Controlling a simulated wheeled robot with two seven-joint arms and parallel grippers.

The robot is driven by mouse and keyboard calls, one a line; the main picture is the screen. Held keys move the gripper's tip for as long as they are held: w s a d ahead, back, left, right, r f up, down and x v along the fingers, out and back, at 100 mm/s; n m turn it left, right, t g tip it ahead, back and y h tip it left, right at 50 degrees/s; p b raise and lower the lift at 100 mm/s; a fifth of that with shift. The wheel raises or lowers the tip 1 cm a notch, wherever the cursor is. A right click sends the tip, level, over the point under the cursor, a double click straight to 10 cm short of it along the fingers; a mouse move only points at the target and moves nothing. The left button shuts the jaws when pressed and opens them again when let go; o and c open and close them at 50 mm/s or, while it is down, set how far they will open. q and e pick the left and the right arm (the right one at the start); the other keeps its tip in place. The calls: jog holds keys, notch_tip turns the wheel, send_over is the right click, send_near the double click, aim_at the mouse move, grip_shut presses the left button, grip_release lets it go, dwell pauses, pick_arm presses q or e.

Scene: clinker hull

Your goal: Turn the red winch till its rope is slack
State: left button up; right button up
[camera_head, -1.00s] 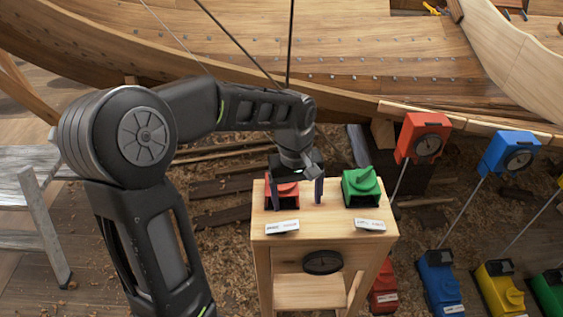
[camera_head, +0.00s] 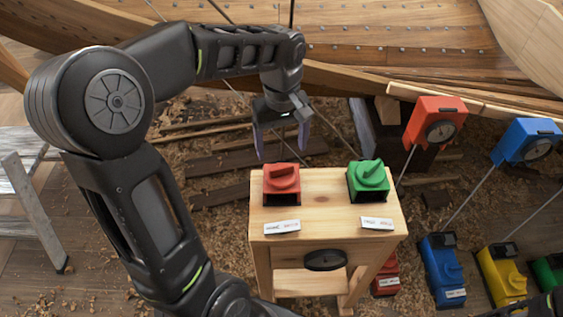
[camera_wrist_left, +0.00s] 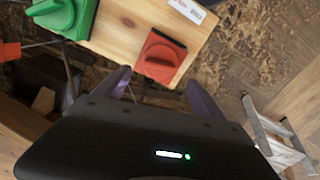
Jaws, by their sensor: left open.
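The red winch (camera_head: 281,180), a red block with a raised knob on top, sits at the left of the small wooden bench (camera_head: 325,213). It also shows in the left wrist view (camera_wrist_left: 160,57). My left gripper (camera_head: 281,153) is open and empty. Its fingers are spread just beyond and above the winch, apart from it. In the left wrist view, the fingers (camera_wrist_left: 157,77) point toward the winch with nothing between them. Thin dark lines run near the hull, but I cannot tell which is the winch's rope. My right gripper is not clearly seen.
A green winch (camera_head: 368,180) sits at the bench's right. White labels (camera_head: 282,227) lie in front of both. A red dial box (camera_head: 435,121) and a blue one (camera_head: 526,142) stand on rods to the right. The wooden hull (camera_head: 390,50) fills the back.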

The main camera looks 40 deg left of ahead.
aim_at(282, 167)
pick_arm(q)
notch_tip(282, 167, down, 7)
jog(key=shift+f+p, duration=0.1)
jog(key=shift+p, duration=0.2)
jog(key=c, duration=1.4)
